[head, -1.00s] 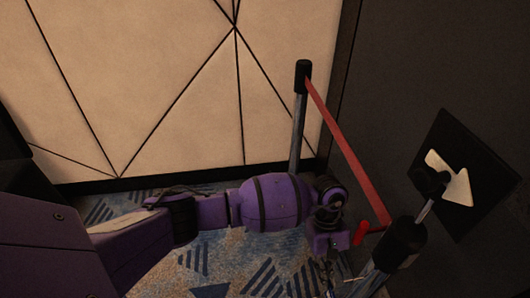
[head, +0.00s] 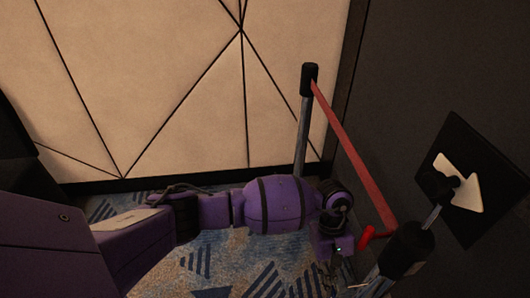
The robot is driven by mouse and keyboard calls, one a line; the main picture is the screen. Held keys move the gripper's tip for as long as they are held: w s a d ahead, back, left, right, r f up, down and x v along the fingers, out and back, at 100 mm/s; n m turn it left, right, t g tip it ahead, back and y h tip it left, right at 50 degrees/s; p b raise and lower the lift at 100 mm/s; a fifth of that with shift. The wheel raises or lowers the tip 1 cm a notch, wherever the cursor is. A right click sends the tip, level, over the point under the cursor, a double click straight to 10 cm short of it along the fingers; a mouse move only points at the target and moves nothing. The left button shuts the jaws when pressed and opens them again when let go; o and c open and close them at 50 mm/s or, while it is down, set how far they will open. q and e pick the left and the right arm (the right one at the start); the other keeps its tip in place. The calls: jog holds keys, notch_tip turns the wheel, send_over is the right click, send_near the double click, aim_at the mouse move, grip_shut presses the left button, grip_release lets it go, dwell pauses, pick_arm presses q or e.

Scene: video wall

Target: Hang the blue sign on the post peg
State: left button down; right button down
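A dark, nearly black square sign (head: 488,165) with a white arrow is tilted at the right; no blue shows on it. In front of it, a thin metal rod with a black knob (head: 437,184) rises from the black-topped near post (head: 406,247). The knob overlaps the arrow; I cannot tell whether the sign hangs on it or is behind it. My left gripper (head: 340,274) points down just left of the near post, below my purple wrist. Its fingers are dark and unclear, and nothing is clearly held. My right gripper is not in view.
A red belt (head: 350,143) runs from the far post (head: 304,125) to the near post. A small red piece (head: 372,236) sits beside the near post's top. A beige panelled wall (head: 180,80) stands behind, a dark wall at right. Patterned carpet (head: 215,270) shows below my arm.

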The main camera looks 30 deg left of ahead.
pick_arm(q)
jog(key=shift+w+r, duration=0.15)
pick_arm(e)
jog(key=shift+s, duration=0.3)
pick_arm(q)
jog(key=shift+d, duration=0.1)
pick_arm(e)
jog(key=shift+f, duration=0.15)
